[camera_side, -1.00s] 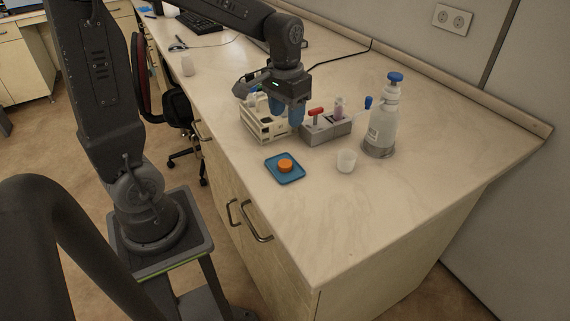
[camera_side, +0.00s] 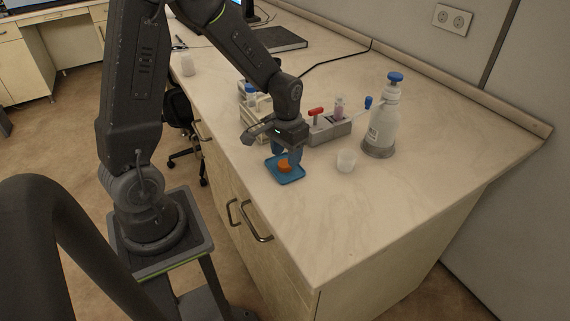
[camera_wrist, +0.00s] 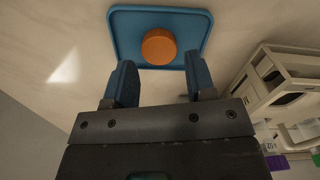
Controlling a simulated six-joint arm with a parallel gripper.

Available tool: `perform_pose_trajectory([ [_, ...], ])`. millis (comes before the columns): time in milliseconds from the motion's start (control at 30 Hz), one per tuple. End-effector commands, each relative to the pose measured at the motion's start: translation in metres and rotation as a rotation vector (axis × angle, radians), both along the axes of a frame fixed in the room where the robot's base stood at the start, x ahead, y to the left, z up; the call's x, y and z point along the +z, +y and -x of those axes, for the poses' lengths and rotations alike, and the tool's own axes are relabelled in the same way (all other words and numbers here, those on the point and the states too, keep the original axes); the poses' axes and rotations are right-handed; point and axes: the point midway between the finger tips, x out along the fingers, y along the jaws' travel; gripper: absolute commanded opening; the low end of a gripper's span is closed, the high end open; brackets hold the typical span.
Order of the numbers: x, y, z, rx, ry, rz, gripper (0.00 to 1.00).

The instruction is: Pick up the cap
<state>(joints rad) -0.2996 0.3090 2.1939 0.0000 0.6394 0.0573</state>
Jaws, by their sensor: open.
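The orange cap (camera_side: 284,167) lies on a small blue tray (camera_side: 292,178) near the front edge of the bench. In the wrist view the cap (camera_wrist: 159,46) sits on the tray (camera_wrist: 125,23), just beyond my fingertips. My gripper (camera_side: 288,157) is above the back part of the tray, with its fingers pointing down. It also shows in the wrist view (camera_wrist: 164,78), where its blue fingers are apart with nothing between them. In the side view a finger hides part of the cap.
A white rack (camera_side: 256,107) stands behind my gripper. A grey block (camera_side: 328,131) with a red-handled item, a small white cup (camera_side: 346,160) and a wash bottle with a blue top (camera_side: 384,120) stand to the right. The bench front right is clear.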

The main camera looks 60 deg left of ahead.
Motion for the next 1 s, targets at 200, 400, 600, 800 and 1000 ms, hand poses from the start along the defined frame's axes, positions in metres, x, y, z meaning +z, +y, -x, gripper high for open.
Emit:
perform_pose_trajectory([
  [200, -0.023, 0.0, 0.0, 0.0, 0.001, -0.001, 0.51],
  [400, -0.025, 0.0, 0.0, 0.0, -0.001, -0.001, 0.51],
  [600, -0.024, 0.0, 0.0, 0.0, -0.001, -0.001, 0.35],
  [800, -0.024, 0.0, 0.0, 0.0, -0.001, -0.001, 0.16],
  [1000, -0.024, 0.0, 0.0, 0.0, -0.001, -0.001, 0.1],
])
